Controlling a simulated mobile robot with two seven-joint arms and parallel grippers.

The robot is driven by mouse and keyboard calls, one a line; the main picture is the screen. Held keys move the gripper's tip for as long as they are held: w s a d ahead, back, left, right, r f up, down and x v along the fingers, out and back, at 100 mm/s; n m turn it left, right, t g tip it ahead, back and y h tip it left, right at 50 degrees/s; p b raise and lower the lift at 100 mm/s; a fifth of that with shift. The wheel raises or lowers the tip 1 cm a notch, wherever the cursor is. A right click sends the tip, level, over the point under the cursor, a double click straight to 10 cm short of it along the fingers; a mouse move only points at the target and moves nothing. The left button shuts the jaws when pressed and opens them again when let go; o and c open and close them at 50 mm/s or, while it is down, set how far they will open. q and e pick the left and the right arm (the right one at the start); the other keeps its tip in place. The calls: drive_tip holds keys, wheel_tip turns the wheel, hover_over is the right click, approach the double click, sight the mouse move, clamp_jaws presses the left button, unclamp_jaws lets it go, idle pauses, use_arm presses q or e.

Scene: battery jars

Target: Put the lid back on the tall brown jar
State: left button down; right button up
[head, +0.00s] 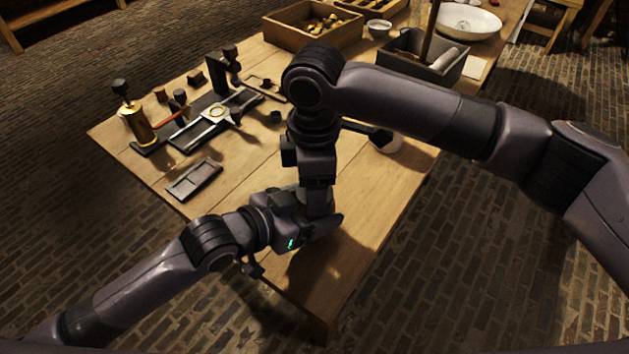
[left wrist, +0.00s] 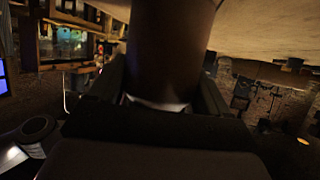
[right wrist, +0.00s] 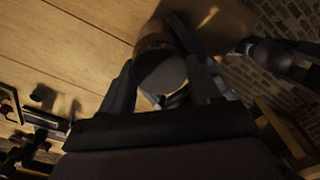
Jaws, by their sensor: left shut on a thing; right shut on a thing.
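The tall brown jar (left wrist: 168,45) fills the middle of the left wrist view, between the fingers of my left gripper (left wrist: 165,85), which is shut on it. In the head view, my left gripper (head: 318,218) is low over the near part of the table, and my arms hide most of the jar. My right gripper (right wrist: 162,80) is shut on a dark, round piece, seemingly the lid (right wrist: 160,70). In the head view, my right gripper (head: 318,188) points down directly above the left one. Whether the lid touches the jar's rim is hidden.
The wooden table (head: 370,210) has bare room around the grippers. A small dark tray (head: 194,180) lies to the left, with a metal fixture (head: 215,118) and a brass cylinder (head: 139,125) beyond. A wooden crate (head: 312,38) and a grey bin (head: 425,60) stand behind.

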drive_tip(key=o, duration=1.2)
drive_tip(key=shift+r, duration=2.3)
drive_tip(key=shift+c, duration=0.5)
wheel_tip(320, 180, up, 2)
drive_tip(key=n, duration=0.5)
drive_tip(key=shift+n, duration=0.3)
drive_tip(key=n, duration=0.2)
drive_tip(key=r+n, duration=0.1)
drive_tip(key=n, duration=0.1)
drive_tip(key=shift+r, duration=0.2)
